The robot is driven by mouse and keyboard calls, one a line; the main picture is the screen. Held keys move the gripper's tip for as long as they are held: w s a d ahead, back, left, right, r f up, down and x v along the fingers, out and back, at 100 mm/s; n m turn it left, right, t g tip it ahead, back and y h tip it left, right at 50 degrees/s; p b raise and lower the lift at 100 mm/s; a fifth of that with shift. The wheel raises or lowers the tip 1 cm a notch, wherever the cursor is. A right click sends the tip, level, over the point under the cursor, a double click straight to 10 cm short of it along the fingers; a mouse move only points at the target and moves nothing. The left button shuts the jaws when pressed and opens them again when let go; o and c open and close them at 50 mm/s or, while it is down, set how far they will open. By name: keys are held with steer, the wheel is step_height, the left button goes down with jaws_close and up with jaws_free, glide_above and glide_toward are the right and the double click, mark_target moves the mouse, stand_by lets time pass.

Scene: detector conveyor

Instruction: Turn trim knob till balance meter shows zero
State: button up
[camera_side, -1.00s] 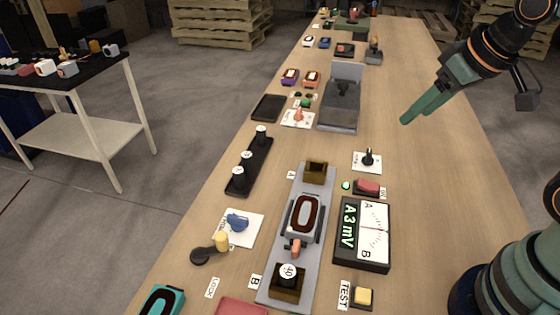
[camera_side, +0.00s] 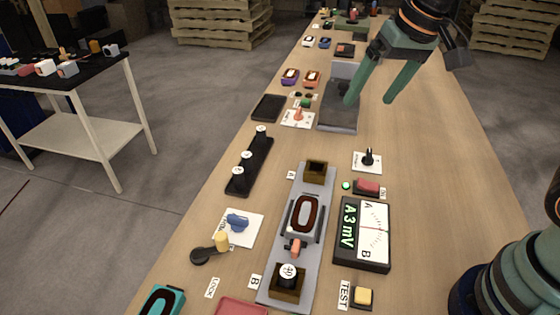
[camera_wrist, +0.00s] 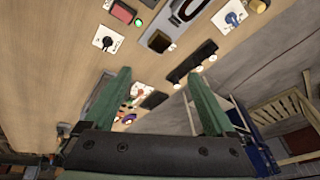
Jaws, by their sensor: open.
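The balance meter (camera_side: 362,235) is a dark box at the right of the grey fixture. Its green display reads "A3 mV" and its white dial is marked A and B; the needle is too small to read surely. A blue knob (camera_side: 237,222) sits on a white card left of the fixture, its label not legible; it also shows in the wrist view (camera_wrist: 232,18). A black knob (camera_side: 368,157) stands on another white card above the meter, also seen in the wrist view (camera_wrist: 107,42). My gripper (camera_side: 368,101) is open and empty above the far bench, apart from both knobs.
A yellow-handled lever (camera_side: 215,247), a yellow TEST button (camera_side: 362,296) and a red button (camera_side: 367,187) with a lit green lamp lie around the fixture (camera_side: 312,183). A black rack (camera_side: 250,166) of weights stands left. The bench's right strip is clear.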

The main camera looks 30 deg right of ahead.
steer(key=w+a+f+m+g, duration=0.3)
steer(key=w+a, duration=0.4)
steer(key=a, duration=0.6)
steer(key=m+g, duration=0.1)
steer(key=m, duration=0.3)
glide_above(237, 217)
step_height(237, 217, down, 11)
steer(key=shift+h, duration=0.3)
step_height(237, 217, down, 11)
steer(key=shift+f, duration=0.1)
steer(key=c, duration=1.4)
